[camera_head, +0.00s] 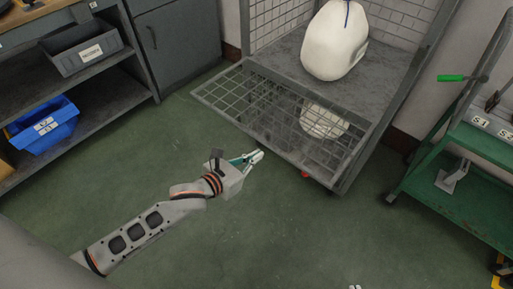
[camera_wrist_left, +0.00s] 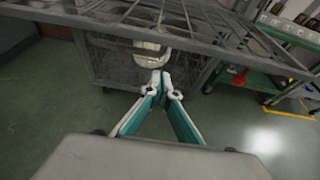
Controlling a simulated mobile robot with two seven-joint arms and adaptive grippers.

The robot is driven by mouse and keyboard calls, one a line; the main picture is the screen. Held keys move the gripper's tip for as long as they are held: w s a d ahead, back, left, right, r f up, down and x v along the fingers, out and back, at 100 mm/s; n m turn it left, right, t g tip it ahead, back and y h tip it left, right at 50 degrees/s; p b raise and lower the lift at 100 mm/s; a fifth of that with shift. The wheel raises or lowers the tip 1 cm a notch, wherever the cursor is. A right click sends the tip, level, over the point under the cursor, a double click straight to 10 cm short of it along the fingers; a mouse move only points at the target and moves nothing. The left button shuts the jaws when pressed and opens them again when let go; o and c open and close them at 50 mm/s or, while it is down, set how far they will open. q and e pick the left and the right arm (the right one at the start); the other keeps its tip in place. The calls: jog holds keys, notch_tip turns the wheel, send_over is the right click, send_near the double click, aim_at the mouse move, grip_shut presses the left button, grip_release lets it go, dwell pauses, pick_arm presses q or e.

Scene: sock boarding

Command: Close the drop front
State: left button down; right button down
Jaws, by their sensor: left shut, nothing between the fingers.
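The drop front (camera_head: 285,110) is a grey wire-mesh panel on the cage trolley (camera_head: 300,60). It is folded down and juts out from the trolley's front. It also shows across the top of the left wrist view (camera_wrist_left: 110,22). My left gripper (camera_head: 258,156) has pale fingertips and teal fingers, shut with nothing between them. It is just in front of the panel's outer edge, apart from it as far as I can tell. In the left wrist view the fingertips (camera_wrist_left: 160,80) point toward the trolley, below the panel's bars. My right gripper is not clearly visible.
A large white sack (camera_head: 334,42) stands in the trolley; another pale bundle (camera_head: 324,122) shows through the mesh. A green cart (camera_head: 470,185) is at the right. A shelf with a blue bin (camera_head: 45,122) and grey bin (camera_head: 85,50) is at the left. Green floor lies clear in front.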

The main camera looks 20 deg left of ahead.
pick_arm(q)
notch_tip(320, 180, up, 4)
jog(key=shift+r, duration=0.1)
dwell(0.4)
